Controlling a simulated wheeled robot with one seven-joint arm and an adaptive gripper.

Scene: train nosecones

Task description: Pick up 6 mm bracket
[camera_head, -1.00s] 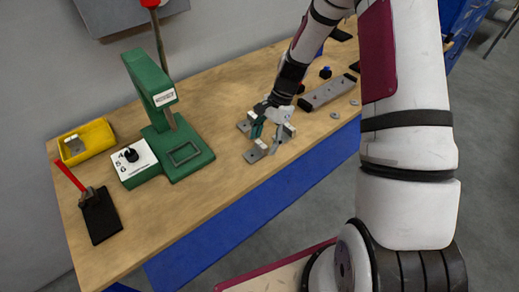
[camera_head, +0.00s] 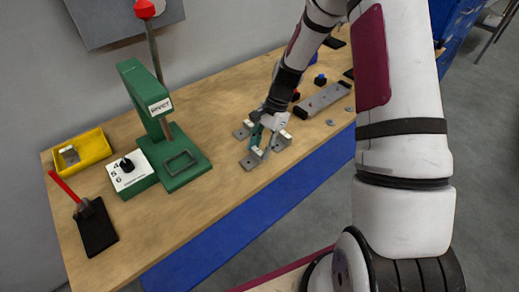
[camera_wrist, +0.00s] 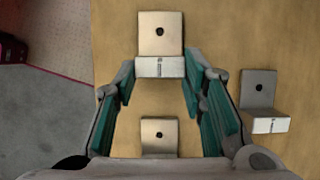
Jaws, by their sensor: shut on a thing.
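Three small grey L-shaped brackets stand on the wooden bench. My gripper (camera_head: 260,150) is shut on the upright face of the front-left bracket (camera_head: 249,163), which seems to rest on the bench. In the wrist view this bracket (camera_wrist: 160,35) is at top centre, between the teal-padded fingers of my gripper (camera_wrist: 160,75). A second bracket (camera_wrist: 258,90) stands to the right, outside the fingers; it is the back one in the head view (camera_head: 240,132). A third bracket (camera_wrist: 158,132) is at bottom centre, partly cut off. The small face labels are too blurred to read.
The green rivet press (camera_head: 165,125) and its white numbered box (camera_head: 131,174) stand left of the brackets. A yellow bin (camera_head: 84,152) and a red-handled tool on a black pad (camera_head: 97,227) are farther left. A grey bar (camera_head: 322,100) lies to the right. The bench's front edge is close.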

